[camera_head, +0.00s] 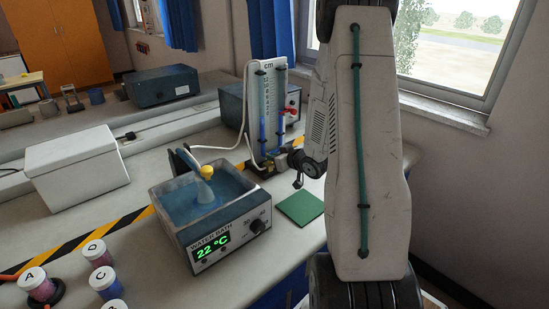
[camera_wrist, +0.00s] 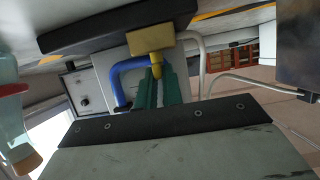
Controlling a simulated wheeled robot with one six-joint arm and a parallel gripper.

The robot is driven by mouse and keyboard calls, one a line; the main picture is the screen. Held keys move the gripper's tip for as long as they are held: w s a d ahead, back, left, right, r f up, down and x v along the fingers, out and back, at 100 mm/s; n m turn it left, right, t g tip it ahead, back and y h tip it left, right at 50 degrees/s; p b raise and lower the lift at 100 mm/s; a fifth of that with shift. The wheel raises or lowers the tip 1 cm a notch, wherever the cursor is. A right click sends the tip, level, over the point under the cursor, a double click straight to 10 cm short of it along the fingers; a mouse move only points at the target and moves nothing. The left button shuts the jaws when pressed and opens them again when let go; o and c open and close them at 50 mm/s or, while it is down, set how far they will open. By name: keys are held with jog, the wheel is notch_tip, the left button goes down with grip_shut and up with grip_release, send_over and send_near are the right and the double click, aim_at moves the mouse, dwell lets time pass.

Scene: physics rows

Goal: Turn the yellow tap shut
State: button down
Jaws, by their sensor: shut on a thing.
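The yellow tap (camera_wrist: 154,58) shows in the wrist view as a brass-yellow block with a narrower yellow piece below it. My gripper (camera_wrist: 158,82) has its green fingers closed on that narrower piece, which they partly hide. In the head view my gripper (camera_head: 282,161) is at the foot of the upright tube gauge (camera_head: 268,105), where a small yellow part (camera_head: 269,167) shows. The tap's exact angle cannot be told. A separate round yellow knob (camera_head: 207,171) sits over the water bath, with a pale column below it.
The water bath (camera_head: 223,241), reading 22 °C, stands left of my gripper. A green mat (camera_head: 300,207) lies in front of the gauge. A blue tube (camera_wrist: 121,83) curves close beside my fingers. Lidded jars (camera_head: 104,283) stand at the front left.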

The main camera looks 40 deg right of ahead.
dwell(0.4)
jog(key=c, duration=1.8)
grip_release()
jog(key=shift+s+r, duration=0.1)
jog(key=v, duration=0.7)
jog(key=shift+s+a+r, duration=0.1)
jog(key=shift+s, duration=0.2)
